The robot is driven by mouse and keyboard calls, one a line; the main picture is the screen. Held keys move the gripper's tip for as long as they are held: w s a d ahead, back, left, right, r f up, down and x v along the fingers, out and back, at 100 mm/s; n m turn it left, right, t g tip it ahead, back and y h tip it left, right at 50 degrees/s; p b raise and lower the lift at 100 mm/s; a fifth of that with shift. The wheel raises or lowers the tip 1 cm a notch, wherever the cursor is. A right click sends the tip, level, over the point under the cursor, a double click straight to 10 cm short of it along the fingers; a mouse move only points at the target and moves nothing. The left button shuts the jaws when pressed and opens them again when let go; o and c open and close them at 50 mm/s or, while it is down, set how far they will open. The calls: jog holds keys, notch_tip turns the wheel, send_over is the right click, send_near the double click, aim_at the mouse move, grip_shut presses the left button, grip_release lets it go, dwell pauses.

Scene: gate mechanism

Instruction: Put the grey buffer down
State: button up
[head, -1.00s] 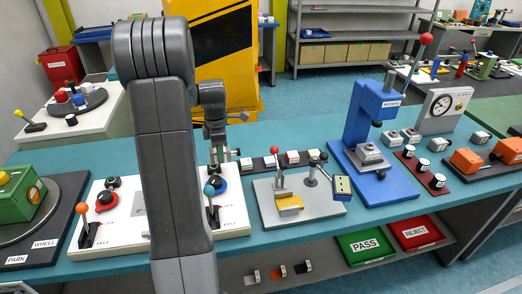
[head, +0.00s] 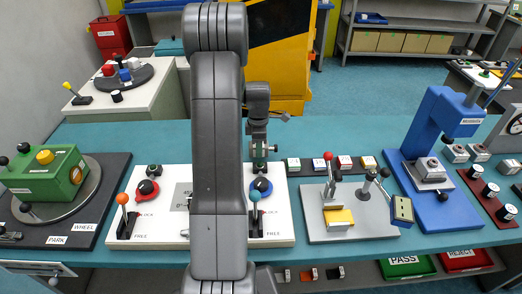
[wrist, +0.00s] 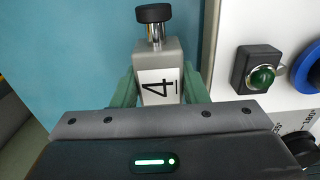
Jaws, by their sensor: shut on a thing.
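The grey buffer (wrist: 158,60) is a grey block with a white label "4" and a black-capped metal post on top. In the wrist view it sits between the green fingers of my gripper (wrist: 160,92), which is shut on it. Its lower end is hidden by the gripper body. In the head view my gripper (head: 258,145) is partly beside my arm, above the back edge of a white panel, and the buffer is too small to make out clearly there. The wrist view shows teal bench top (wrist: 75,50) behind and left of the buffer.
The white panel (head: 172,212) carries an orange-knobbed lever (head: 122,200) and a blue dial (head: 262,187). A green box on a turntable (head: 45,175) stands left. A grey clamp plate (head: 335,222) and blue press (head: 430,150) stand right. Bare bench lies behind the panel.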

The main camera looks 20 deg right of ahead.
jog(key=shift+f, duration=1.5)
jog(key=o, duration=1.3)
